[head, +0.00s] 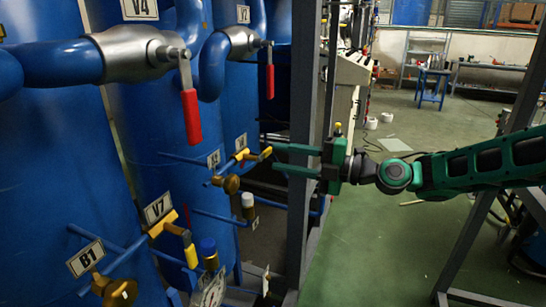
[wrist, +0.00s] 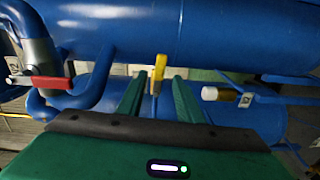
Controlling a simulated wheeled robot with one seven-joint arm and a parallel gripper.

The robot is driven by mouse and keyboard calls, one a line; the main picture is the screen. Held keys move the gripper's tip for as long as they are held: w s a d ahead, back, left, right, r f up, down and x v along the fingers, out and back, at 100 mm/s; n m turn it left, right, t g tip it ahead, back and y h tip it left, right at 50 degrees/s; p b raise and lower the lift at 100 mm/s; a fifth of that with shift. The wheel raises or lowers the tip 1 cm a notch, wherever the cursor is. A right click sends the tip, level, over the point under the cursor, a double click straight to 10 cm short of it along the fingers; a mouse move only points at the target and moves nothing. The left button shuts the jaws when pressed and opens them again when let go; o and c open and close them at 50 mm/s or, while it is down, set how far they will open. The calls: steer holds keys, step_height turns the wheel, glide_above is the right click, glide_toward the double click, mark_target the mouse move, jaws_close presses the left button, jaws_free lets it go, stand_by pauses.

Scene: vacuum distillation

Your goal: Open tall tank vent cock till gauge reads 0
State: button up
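My gripper (head: 276,157) is open, its two green fingers apart and pointing left at the blue tanks. A small cock with a yellow lever (head: 242,155) sits on a thin blue pipe just beyond the fingertips. In the wrist view, the yellow lever (wrist: 158,70) stands upright between the open fingers (wrist: 156,84), and I see no clear contact. A brass round fitting (head: 231,184) hangs near this cock; I cannot tell whether it is a gauge. No gauge reading is legible. The tall blue tank (head: 150,115) stands behind the pipes.
Red-handled valves (head: 191,115) and (head: 270,80) are at the upper left. A V7 tag (head: 158,207) marks another yellow-lever cock (head: 190,250), with a B1 tag (head: 86,258) nearby. A grey frame post (head: 302,130) stands close to my fingers. Green floor (head: 385,240) is open at right.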

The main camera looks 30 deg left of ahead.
steer(key=d, duration=0.6)
steer(key=shift+w+f, duration=0.1)
steer(key=shift+w, duration=0.3)
